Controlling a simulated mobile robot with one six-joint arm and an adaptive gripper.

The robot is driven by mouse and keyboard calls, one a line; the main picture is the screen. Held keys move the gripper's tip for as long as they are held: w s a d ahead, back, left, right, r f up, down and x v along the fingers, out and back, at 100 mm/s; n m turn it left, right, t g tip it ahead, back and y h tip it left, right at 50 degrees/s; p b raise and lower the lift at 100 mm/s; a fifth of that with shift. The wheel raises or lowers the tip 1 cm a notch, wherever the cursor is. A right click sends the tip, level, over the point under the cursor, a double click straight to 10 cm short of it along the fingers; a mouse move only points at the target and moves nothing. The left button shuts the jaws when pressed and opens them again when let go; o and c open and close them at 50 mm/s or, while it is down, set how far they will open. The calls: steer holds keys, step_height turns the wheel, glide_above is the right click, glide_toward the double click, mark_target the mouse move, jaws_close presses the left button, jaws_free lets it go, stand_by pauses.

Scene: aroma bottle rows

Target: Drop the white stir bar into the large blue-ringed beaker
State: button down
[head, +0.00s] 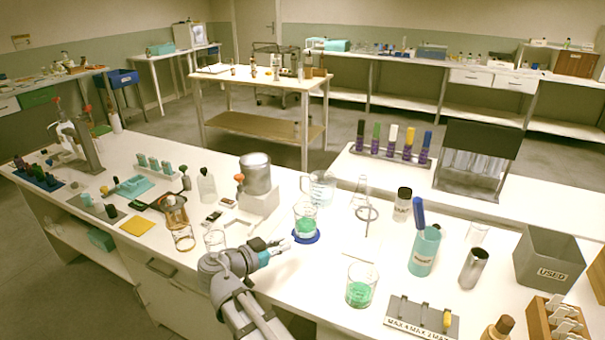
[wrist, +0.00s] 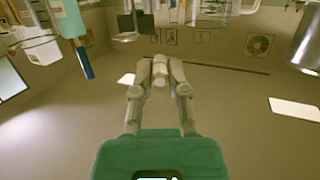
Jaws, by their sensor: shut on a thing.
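The blue-ringed beaker (head: 305,222) stands upright on the bench near the middle of the head view, with green liquid in it and a blue ring (head: 304,238) around its base. My gripper (head: 286,244) is low over the bench, just left of this beaker and outside it. In the wrist view my gripper (wrist: 160,72) has its fingers closed in on a small pale thing, the white stir bar (wrist: 160,70), between the tips. The bar is barely distinguishable from the pale fingers, and in the head view it is too small to make out.
A second beaker with green liquid (head: 360,286) stands nearer, to the right. A glass jug (head: 319,187), a ring stand (head: 366,213) and a teal bottle (head: 424,250) stand around. A grey bin (head: 548,258) is at far right. Bench between the beakers is mostly clear.

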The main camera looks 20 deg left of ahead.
steer(key=w+d+r+p, duration=0.1)
steer(key=w+r+p, duration=0.9)
steer(key=w, duration=0.6)
steer(key=shift+d+r, duration=0.15)
steer(key=shift+r, duration=0.3)
steer(key=shift+f, duration=0.1)
step_height(320, 180, down, 6)
steer(key=b, duration=0.6)
steer(key=c, duration=0.6)
jaws_free()
steer(key=shift+o, duration=0.2)
